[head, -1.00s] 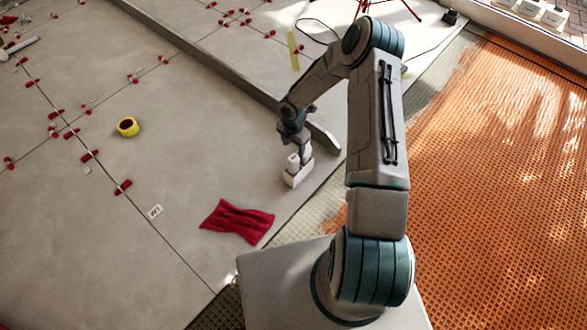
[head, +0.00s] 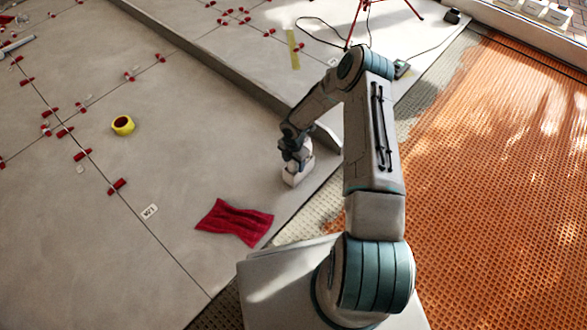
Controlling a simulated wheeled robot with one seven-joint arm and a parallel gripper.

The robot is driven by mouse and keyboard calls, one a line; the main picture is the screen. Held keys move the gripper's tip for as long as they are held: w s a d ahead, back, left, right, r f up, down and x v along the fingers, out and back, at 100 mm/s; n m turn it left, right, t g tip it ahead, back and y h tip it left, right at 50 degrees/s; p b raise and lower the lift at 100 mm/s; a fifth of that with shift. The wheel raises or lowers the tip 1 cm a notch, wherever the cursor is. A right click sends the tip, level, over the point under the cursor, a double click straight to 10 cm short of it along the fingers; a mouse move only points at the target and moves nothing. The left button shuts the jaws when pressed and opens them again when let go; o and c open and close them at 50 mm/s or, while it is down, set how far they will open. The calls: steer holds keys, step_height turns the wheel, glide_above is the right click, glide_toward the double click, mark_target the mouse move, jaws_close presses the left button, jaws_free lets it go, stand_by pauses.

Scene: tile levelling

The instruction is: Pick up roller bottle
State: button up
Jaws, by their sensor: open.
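A small white caddy (head: 297,177) stands on the grey tile near the slab's right edge. My gripper (head: 296,160) points down right over the caddy and is open. A pale bottle-like shape (head: 306,152) shows beside the gripper, at the caddy's top. The roller bottle is mostly hidden behind my gripper and wrist. I cannot tell whether the fingers touch it.
A crumpled red cloth (head: 236,222) lies left of my base, and a yellow tape roll (head: 123,125) further left. A raised tile edge (head: 215,70) runs behind the caddy. Red levelling clips (head: 117,187) line the joints. Orange matting (head: 490,180) covers the right.

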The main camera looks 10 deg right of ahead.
steer(key=shift+r, duration=0.1)
steer(key=shift+c, duration=0.4)
steer(key=c, duration=1)
steer(key=shift+o, duration=0.2)
steer(key=shift+r, duration=0.1)
